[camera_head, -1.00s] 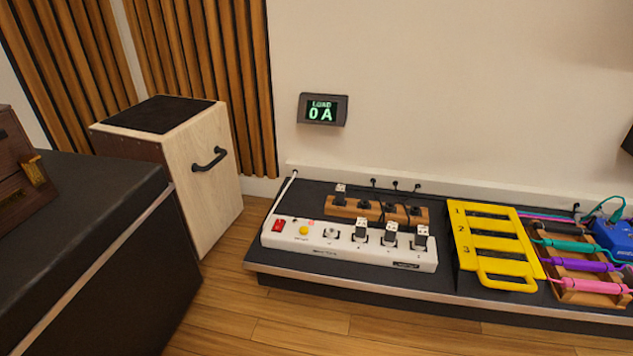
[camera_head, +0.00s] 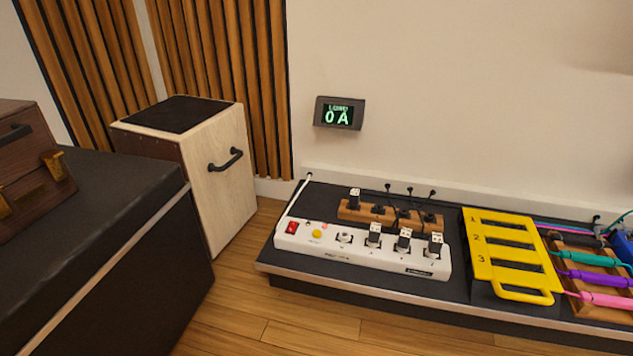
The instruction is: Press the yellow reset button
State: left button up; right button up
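The yellow reset button (camera_head: 317,234) is a small round dome on the left part of the white power strip (camera_head: 380,258). A red switch (camera_head: 291,228) sits just left of it. Several sockets lie to its right, some holding white-topped plugs (camera_head: 405,240). The strip lies on a low black platform against the wall. Neither of my grippers shows in the head view, so nothing is near the button.
A wooden rack (camera_head: 350,212) with plugs stands behind the strip. A yellow numbered frame (camera_head: 490,262) stands to the right. A wooden box (camera_head: 225,185) and a black case (camera_head: 110,250) stand left. Wooden floor (camera_head: 250,300) in front is clear.

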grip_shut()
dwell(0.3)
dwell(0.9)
